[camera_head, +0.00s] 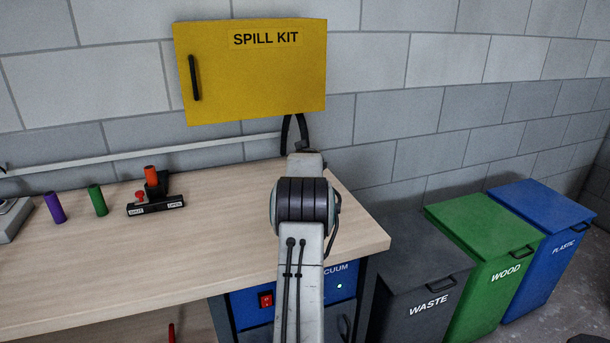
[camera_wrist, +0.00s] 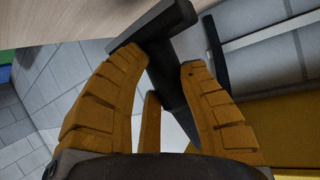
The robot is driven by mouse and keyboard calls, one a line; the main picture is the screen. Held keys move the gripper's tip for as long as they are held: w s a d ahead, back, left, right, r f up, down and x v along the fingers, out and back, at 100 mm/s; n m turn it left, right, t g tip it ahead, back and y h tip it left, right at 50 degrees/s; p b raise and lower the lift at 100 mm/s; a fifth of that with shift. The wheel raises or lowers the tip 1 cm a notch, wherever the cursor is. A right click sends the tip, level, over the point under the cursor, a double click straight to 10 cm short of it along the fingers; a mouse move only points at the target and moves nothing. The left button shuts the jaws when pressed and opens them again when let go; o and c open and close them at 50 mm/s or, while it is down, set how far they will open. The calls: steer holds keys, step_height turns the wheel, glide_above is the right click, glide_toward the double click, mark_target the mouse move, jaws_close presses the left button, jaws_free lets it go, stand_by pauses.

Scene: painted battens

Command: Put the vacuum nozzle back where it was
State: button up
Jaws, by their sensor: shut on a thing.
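The vacuum nozzle (camera_wrist: 155,25), dark with a wide flat head and a tube behind it, shows in the wrist view. My gripper (camera_wrist: 163,62) has its yellow fingers on both sides of the nozzle's tube and is shut on it. The nozzle's head sticks out beyond the fingertips, close to the bench edge in that picture. In the head view my arm hides the gripper and most of what it holds. The blue vacuum unit (camera_head: 252,312), with a red switch and a lit lamp, sits under the bench.
On the wooden bench (camera_head: 90,260) stand a purple cylinder (camera_head: 54,207), a green cylinder (camera_head: 98,200) and a small black device (camera_head: 155,205). A yellow spill kit cabinet (camera_head: 260,80) hangs behind. Waste (camera_head: 415,275), wood (camera_head: 485,240) and plastic (camera_head: 550,230) bins stand right.

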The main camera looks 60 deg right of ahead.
steer(key=shift+f+b, duration=0.5)
steer(key=shift+f, duration=1.15)
steer(key=o, duration=1.1)
steer(key=shift+o, duration=0.2)
steer(key=shift+a, duration=0.1)
steer(key=b+v, duration=0.3)
steer(key=v, duration=0.9)
